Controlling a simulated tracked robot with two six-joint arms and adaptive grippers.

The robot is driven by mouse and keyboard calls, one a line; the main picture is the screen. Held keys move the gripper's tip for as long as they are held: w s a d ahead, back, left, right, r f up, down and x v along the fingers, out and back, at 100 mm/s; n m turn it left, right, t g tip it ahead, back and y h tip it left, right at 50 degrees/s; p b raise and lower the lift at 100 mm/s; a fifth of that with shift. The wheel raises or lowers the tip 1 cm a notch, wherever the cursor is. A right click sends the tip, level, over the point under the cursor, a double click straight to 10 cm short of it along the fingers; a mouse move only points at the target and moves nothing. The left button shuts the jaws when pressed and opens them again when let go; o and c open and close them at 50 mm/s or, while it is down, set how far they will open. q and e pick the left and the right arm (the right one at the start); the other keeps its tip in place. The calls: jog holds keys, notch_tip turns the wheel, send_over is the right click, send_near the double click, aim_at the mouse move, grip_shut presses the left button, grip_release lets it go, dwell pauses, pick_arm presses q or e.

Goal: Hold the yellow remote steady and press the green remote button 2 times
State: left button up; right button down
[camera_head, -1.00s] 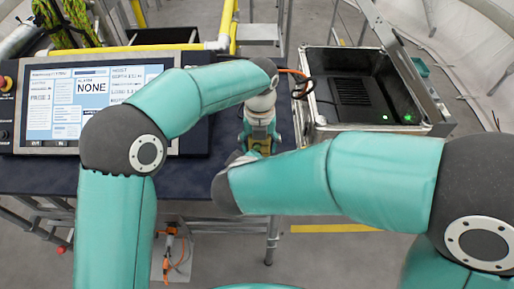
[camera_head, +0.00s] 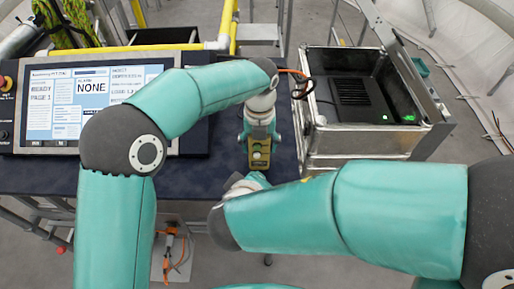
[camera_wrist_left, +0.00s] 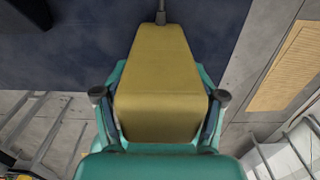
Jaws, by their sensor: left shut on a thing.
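The yellow remote (camera_head: 259,158) hangs upright over the dark blue table edge area in the head view, its button face towards the camera. Small round buttons show on it, but I cannot tell their colours. My left gripper (camera_head: 259,133) is shut on its upper part. In the left wrist view, the yellow remote (camera_wrist_left: 160,60) fills the middle, with the fingers of my left gripper (camera_wrist_left: 160,100) on both sides and a cable at its far end. My right gripper (camera_head: 248,183) is just below the remote, apart from it and mostly hidden by its own arm; its jaws cannot be made out.
A screen panel (camera_head: 90,105) with "READY PAGE 1" stands at the left on the dark blue table (camera_head: 205,178). An open metal case (camera_head: 350,140) with a black unit and green lights is at the right. Yellow rails (camera_head: 170,47) run behind.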

pick_arm(q)
jog(key=shift+s+a+f, duration=0.1)
jog(key=shift+s+f, duration=0.05)
jog(key=shift+f, duration=0.3)
jog(key=o, duration=1.6)
jog(key=shift+c, duration=0.2)
jog(key=shift+r, duration=0.1)
jog(key=shift+r, duration=0.1)
